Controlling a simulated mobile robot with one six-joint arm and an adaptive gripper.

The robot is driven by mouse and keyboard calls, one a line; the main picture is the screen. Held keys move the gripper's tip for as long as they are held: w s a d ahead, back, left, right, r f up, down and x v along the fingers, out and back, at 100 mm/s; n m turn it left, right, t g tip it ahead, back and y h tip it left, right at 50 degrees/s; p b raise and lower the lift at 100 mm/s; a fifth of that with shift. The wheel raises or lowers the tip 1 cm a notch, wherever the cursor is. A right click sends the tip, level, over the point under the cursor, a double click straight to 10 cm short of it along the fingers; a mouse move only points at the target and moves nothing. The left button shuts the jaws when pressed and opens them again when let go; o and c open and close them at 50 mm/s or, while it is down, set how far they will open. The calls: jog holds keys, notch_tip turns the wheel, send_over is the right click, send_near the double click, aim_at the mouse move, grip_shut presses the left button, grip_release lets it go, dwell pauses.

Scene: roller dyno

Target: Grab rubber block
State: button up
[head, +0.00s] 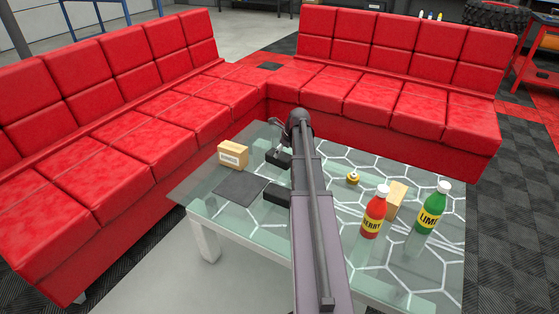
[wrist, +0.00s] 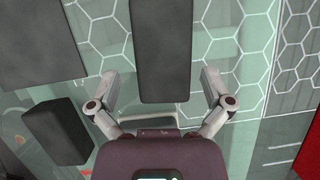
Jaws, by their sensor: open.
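Two dark blocks lie on the glass table (head: 330,250); I cannot tell which is the rubber one. One dark block (head: 278,158) is by my gripper (head: 284,147); in the wrist view this long block (wrist: 160,45) lies between the spread fingers of my gripper (wrist: 160,78), with gaps on both sides. The other dark block (head: 277,194) lies nearer the camera, partly hidden by my arm; in the wrist view it (wrist: 57,132) is at lower left, outside the fingers. My gripper is open and empty.
A dark flat mat (head: 240,187) and a tan box (head: 233,154) lie left. A small yellow item (head: 353,178), a red bottle (head: 374,215), a tan block (head: 397,198) and a green bottle (head: 432,208) stand right. A red corner sofa (head: 140,130) borders the table.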

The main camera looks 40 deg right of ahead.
jog(key=shift+b+x, duration=2.1)
jog(key=shift+x, duration=0.4)
jog(key=shift+w+d, duration=0.1)
jog(key=shift+w, duration=0.05)
jog(key=shift+f, duration=0.2)
jog(key=c, duration=1.1)
jog(key=shift+r, duration=0.2)
notch_tip(320, 180, up, 10)
jog(key=p, duration=1)
